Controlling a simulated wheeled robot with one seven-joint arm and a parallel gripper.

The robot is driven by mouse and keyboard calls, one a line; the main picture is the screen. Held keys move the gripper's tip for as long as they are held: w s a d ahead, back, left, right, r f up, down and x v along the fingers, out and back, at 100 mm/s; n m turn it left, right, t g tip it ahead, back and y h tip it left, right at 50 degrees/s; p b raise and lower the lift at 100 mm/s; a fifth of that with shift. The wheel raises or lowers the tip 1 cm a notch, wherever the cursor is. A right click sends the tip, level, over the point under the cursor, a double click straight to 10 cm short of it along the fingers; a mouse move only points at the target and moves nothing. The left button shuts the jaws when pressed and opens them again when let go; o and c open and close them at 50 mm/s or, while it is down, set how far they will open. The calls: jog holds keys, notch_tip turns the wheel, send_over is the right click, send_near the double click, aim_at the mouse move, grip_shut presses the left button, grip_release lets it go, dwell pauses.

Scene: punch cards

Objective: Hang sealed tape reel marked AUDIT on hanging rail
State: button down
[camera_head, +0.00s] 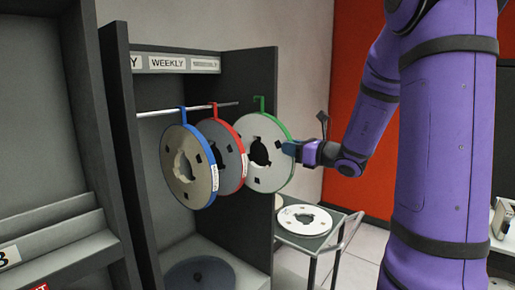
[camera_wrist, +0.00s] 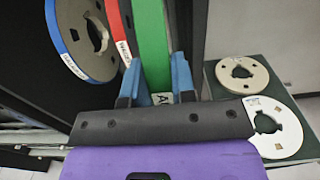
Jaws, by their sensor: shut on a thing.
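My gripper (camera_head: 290,148) is shut on the right edge of a green-rimmed tape reel (camera_head: 268,180) and holds it upright. In the wrist view, my blue fingers (camera_wrist: 154,88) grip both sides of the green rim (camera_wrist: 151,45). A label there shows an "A"; the rest is hidden. The green hook on top of the reel is just right of the free end of the hanging rail (camera_head: 150,113); I cannot tell whether they touch. A blue-rimmed reel (camera_head: 204,180) and a red-rimmed reel (camera_head: 234,170) hang on the rail by their hooks.
The rail is inside a dark cabinet (camera_head: 263,70) with a "WEEKLY" label (camera_head: 168,63). A low cart (camera_head: 325,242) at the right carries two rimless-looking pale reels (camera_wrist: 275,128). A round dark disc (camera_head: 200,275) lies at the cabinet bottom. Dark shelving (camera_head: 60,235) stands at the left.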

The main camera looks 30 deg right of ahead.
jog(key=v, duration=0.8)
jog(key=shift+s, duration=0.4)
dwell(0.4)
jog(key=shift+d+r, duration=0.1)
jog(key=shift+d, duration=0.05)
